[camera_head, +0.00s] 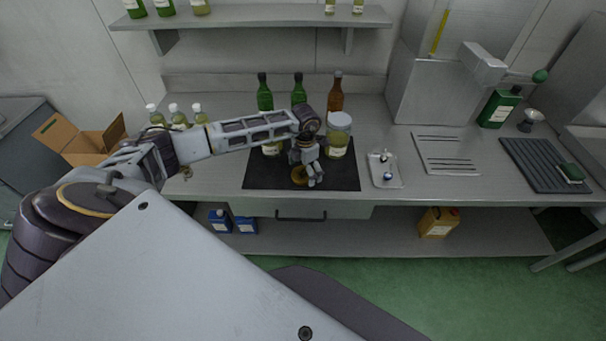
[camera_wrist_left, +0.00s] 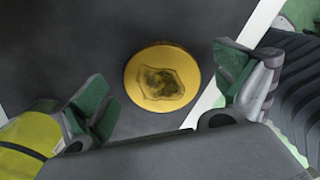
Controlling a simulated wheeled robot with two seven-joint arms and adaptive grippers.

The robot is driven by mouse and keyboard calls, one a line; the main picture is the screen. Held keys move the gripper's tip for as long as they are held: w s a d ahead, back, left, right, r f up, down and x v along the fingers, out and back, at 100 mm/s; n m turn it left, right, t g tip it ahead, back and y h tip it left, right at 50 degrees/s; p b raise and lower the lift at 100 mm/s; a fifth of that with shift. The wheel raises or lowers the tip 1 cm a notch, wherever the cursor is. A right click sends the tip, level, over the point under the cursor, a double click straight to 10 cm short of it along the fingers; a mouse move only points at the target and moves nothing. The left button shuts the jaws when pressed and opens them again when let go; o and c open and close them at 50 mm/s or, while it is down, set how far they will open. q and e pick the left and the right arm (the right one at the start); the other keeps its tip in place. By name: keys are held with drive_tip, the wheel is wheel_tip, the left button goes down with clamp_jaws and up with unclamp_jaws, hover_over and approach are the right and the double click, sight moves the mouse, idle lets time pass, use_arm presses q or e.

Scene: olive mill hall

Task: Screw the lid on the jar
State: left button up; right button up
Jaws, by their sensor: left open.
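A round gold lid (camera_wrist_left: 162,77) with a dark blotchy patch in its middle lies flat on the dark mat (camera_head: 343,178). The lid also shows in the head view (camera_head: 298,179), partly covered by my left gripper (camera_head: 315,178). In the left wrist view my left gripper (camera_wrist_left: 165,100) is open, with its green-padded fingers on either side of the lid and nothing held. A large jar (camera_head: 337,147) with yellow-green contents and a pale top stands upright at the mat's back right. Another jar (camera_head: 271,149) stands behind my arm, its top hidden. My right gripper is not in view.
Green bottles (camera_head: 265,92) and a brown bottle (camera_head: 335,96) stand behind the mat. A small white tray (camera_head: 385,180) lies to its right. An open cardboard box (camera_head: 85,136) and several small bottles stand at the left. The mat's front right is clear.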

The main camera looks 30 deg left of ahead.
sight(305, 173)
use_arm(q)
drive_tip(key=c, duration=0.9)
drive_tip(key=shift+c, duration=0.2)
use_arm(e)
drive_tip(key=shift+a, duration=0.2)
use_arm(q)
drive_tip(key=shift+r, duration=0.1)
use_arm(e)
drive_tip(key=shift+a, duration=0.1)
use_arm(q)
wheel_tip(305, 173, up, 10)
drive_tip(key=b, duration=0.2)
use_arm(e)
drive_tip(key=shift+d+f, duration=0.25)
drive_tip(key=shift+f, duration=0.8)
